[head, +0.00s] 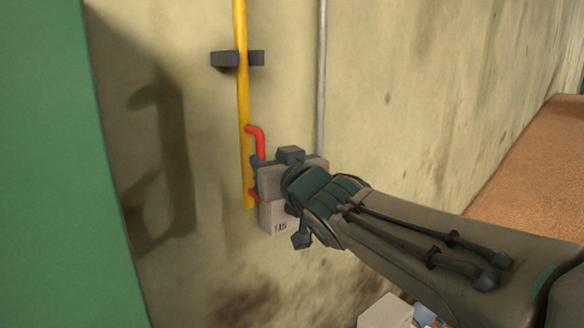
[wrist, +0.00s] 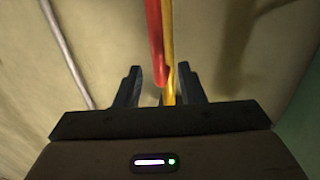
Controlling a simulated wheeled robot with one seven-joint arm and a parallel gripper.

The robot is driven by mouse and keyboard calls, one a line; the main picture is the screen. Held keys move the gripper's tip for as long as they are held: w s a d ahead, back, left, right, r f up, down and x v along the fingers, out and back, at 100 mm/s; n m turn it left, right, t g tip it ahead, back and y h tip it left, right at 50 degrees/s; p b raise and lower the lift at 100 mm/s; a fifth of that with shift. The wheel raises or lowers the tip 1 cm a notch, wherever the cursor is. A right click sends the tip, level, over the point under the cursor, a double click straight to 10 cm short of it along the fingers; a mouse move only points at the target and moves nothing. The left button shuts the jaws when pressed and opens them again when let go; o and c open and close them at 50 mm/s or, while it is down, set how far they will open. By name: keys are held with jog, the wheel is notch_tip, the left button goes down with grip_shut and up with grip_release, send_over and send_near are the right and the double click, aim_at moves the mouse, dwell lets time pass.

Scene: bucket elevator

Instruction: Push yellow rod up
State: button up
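The yellow rod (head: 242,95) stands upright along the wall in the head view, with a red bent handle (head: 257,138) on its right side near the lower end. In the wrist view the yellow rod (wrist: 169,45) and the red handle (wrist: 154,40) run down into the space between the fingers. My gripper (head: 257,174) is at the handle's height, just right of the rod. In the wrist view my gripper (wrist: 160,88) has its fingers apart, with a gap on each side of the handle. The gripper body partly hides the handle in the head view.
A dark bracket (head: 225,59) surrounds the rod higher up. A thin grey pipe (head: 321,75) runs down the wall to the right. A green surface (head: 50,170) fills the left side. Brown ground (head: 525,165) shows at the right.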

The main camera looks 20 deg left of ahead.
jog(key=v, duration=0.8)
jog(key=shift+p, duration=0.4)
jog(key=w+d+f+m+h+b, duration=0.1)
jog(key=w+d+f+m+h, duration=0.1)
jog(key=d+f+h, duration=0.45)
jog(key=w+d+f+m+t+h, duration=0.1)
jog(key=w+d+f+m, duration=0.15)
jog(key=d, duration=0.65)
jog(key=w+d+f+m+h+b, duration=0.1)
jog(key=d+f+m+h, duration=0.3)
jog(key=d, duration=0.3)
jog(key=s+d+f+m+g+h+b, duration=0.1)
jog(key=s+d+f+m+g+h, duration=0.1)
jog(key=s+d+f+g, duration=0.6)
jog(key=s+d+f, duration=0.5)
jog(key=s+f, duration=0.1)
jog(key=f, duration=0.2)
jog(key=shift+s+d+f+h, duration=0.3)
jog(key=shift+s+d+h, duration=0.05)
jog(key=shift+s, duration=0.05)
jog(key=shift+a, duration=0.15)
